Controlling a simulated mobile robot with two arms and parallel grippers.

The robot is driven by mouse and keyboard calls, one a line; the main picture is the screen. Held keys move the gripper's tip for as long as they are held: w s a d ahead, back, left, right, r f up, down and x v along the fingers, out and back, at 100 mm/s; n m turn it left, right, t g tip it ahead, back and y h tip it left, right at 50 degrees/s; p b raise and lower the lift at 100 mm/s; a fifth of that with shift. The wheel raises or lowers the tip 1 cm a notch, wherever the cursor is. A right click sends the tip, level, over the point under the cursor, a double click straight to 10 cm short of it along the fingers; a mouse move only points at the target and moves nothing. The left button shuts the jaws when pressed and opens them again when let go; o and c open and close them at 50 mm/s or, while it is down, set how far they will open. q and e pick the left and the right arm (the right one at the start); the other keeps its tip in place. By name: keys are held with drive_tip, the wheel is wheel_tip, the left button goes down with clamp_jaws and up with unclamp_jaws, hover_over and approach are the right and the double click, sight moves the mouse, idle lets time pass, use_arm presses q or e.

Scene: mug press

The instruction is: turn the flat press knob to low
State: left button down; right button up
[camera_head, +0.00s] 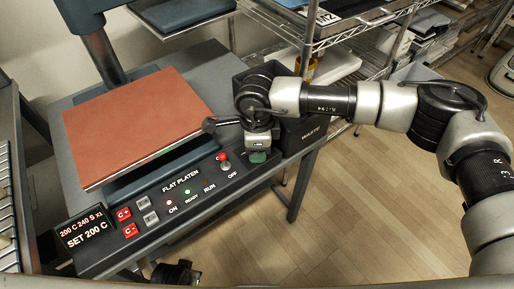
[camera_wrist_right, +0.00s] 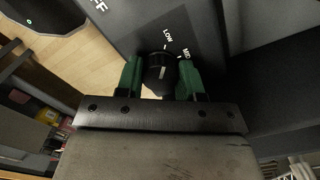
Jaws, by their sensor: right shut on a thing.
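The flat press knob (camera_wrist_right: 160,74) is black with a white pointer line and shows in the right wrist view. The pointer lies roughly toward the LOW mark; the MED mark is to its right. My right gripper (camera_wrist_right: 162,82) has its green fingers on both sides of the knob and is shut on it. In the head view my right gripper (camera_head: 257,156) is at the right end of the press's front panel (camera_head: 187,203) and hides the knob. I see no fingers of my left gripper.
The flat press has a brown platen (camera_head: 140,122). The panel carries a red-topped toggle switch (camera_head: 223,160), red C buttons (camera_head: 130,230) and a display (camera_head: 84,229) reading SET 200 C. A dark WASTE bin (camera_head: 308,132) is beside the gripper. Wire shelving (camera_head: 330,35) stands behind.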

use_arm(q)
drive_tip(key=shift+r, duration=0.1)
use_arm(e)
drive_tip(key=o, duration=0.9)
use_arm(q)
drive_tip(key=shift+s+a+f+p, duration=0.1)
drive_tip(key=shift+s+f+p, duration=0.05)
drive_tip(key=shift+f, duration=0.35)
drive_tip(key=shift+s+f+p, duration=0.15)
drive_tip(key=shift+f, duration=0.3)
use_arm(e)
wheel_tip(320, 180, up, 11)
drive_tip(key=shift+f, duration=0.1)
